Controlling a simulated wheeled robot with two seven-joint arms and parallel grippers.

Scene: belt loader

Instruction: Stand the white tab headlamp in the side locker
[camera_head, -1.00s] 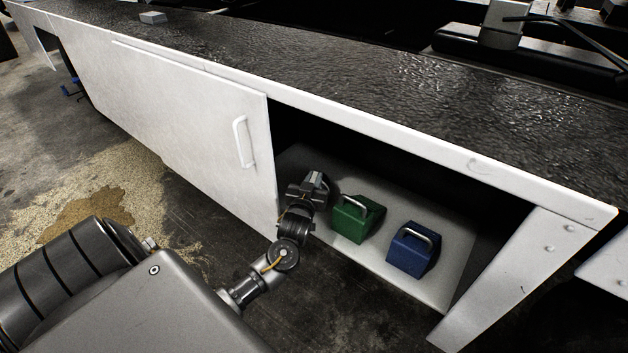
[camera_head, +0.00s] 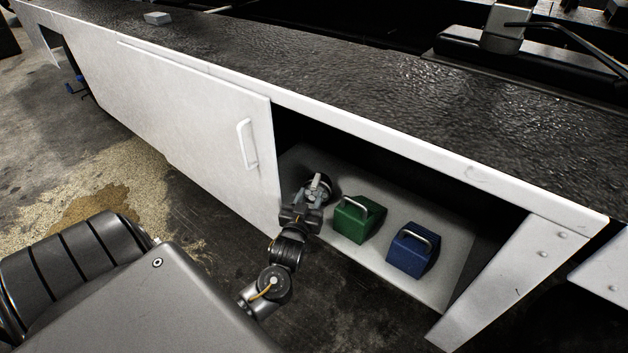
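A round dark lamp with a pale tab (camera_head: 318,183) is inside the open side locker (camera_head: 455,255), at the left of its pale floor. It appears to be the white tab headlamp; part of it is hidden by my gripper, so I cannot tell its exact tilt. My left gripper (camera_head: 311,198) is just in front of it, at the locker's left opening edge. Its fingers look spread and open, close to the lamp; I cannot tell whether they touch it. My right gripper is not in view.
A green lamp (camera_head: 352,222) and a blue lamp (camera_head: 408,255), both with pale handles, stand to the right inside the locker. The white door panel (camera_head: 200,130) with its handle borders the opening on the left. A slanted white leg (camera_head: 515,270) stands at the right.

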